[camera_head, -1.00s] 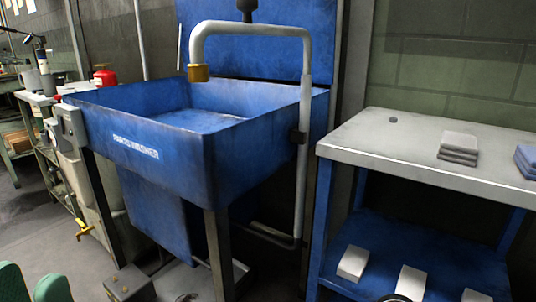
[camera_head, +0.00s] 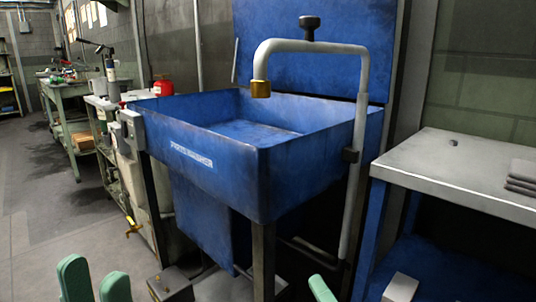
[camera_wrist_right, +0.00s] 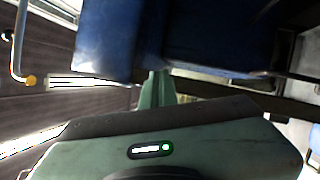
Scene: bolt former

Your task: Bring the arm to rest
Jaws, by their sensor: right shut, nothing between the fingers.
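My left gripper (camera_head: 95,284) shows at the bottom left of the head view as two green fingers standing apart, with nothing between them. My right gripper (camera_head: 321,289) shows at the bottom edge of the head view as a green fingertip, in front of the blue parts washer. In the right wrist view my right gripper's green fingers (camera_wrist_right: 157,88) are together and empty, and the washer's blue surface (camera_wrist_right: 215,35) fills much of the upper part. Most of both arms is out of view.
The blue parts washer (camera_head: 250,165) with a grey faucet pipe (camera_head: 362,110) stands ahead. A grey-topped table (camera_head: 455,175) with folded cloths (camera_head: 522,178) is at the right. A yellow valve (camera_head: 133,228) sticks out at the washer's left. Open floor (camera_head: 50,215) lies at the left.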

